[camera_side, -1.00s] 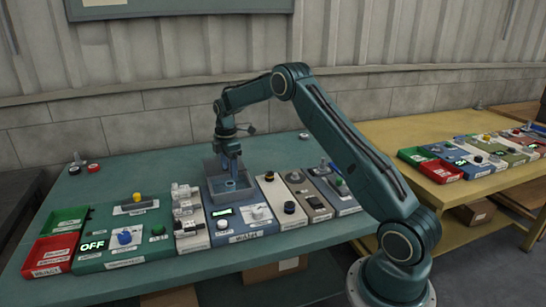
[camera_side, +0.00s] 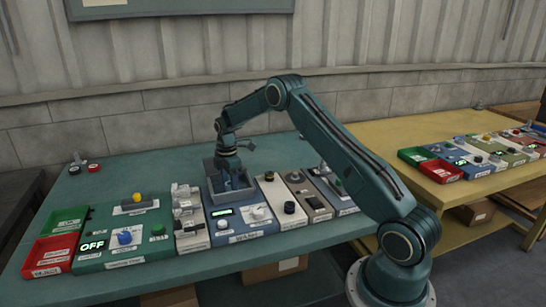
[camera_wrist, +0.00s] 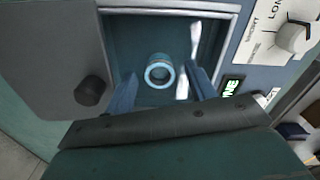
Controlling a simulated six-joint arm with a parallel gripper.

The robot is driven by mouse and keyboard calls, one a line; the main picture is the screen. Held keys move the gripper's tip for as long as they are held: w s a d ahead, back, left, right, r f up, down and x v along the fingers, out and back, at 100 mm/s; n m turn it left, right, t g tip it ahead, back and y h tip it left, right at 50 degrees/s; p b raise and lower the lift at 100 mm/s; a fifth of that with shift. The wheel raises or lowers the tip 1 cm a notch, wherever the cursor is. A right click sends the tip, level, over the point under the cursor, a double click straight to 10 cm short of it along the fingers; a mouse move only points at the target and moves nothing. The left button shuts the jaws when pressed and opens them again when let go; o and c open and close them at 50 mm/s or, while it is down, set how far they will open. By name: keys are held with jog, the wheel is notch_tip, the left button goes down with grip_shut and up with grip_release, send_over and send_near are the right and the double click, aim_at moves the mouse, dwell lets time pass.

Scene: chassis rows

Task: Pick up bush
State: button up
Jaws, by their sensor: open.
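The bush (camera_wrist: 159,75) is a short, pale-blue ring with a dark hole. It stands in the dark, open-topped recess (camera_wrist: 135,30) of the blue module, seen in the wrist view. My gripper (camera_wrist: 164,80) is open, with one blue finger to the left of the bush and one to the right. Gaps show between the fingers and the bush. In the side view my gripper (camera_side: 229,182) points down inside the recess, and I cannot make out the bush there.
A grey lid (camera_wrist: 50,50) with a black knob (camera_wrist: 90,89) lies open beside the recess. A white panel with a dial (camera_wrist: 294,38) is on the other side. Red and green bins (camera_side: 52,255) stand at the left. Other modules flank the blue one closely.

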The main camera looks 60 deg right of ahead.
dwell(0.4)
jog(key=c, duration=1.1)
jog(key=shift+o, duration=0.2)
jog(key=shift+r, duration=0.1)
notch_tip(320, 180, up, 20)
dwell(0.3)
